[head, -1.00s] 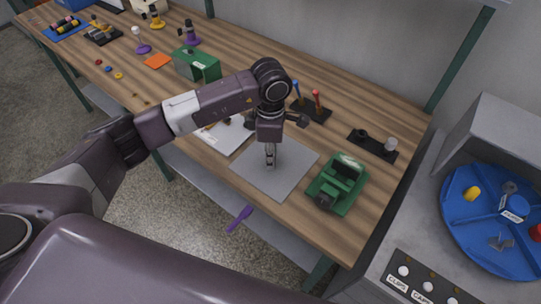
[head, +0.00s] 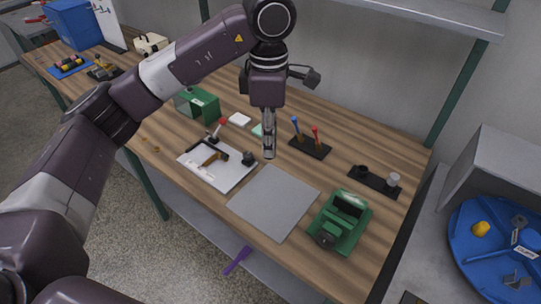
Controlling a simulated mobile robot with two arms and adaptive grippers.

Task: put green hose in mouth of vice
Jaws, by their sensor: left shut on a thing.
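The green vice (head: 340,222) stands on the workbench near its front right corner, beside a grey mat. My left gripper (head: 269,156) points straight down above the bench, behind the mat and left of the vice, apart from both. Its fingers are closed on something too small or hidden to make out. I cannot pick out a green hose in this view. My right gripper is not in view.
The grey mat (head: 273,202) is bare. A white board (head: 217,166) with a hammer lies left of it. A black stand with blue and red-handled tools (head: 310,146) and a black holder (head: 376,182) are behind. A blue turntable (head: 494,250) is at right.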

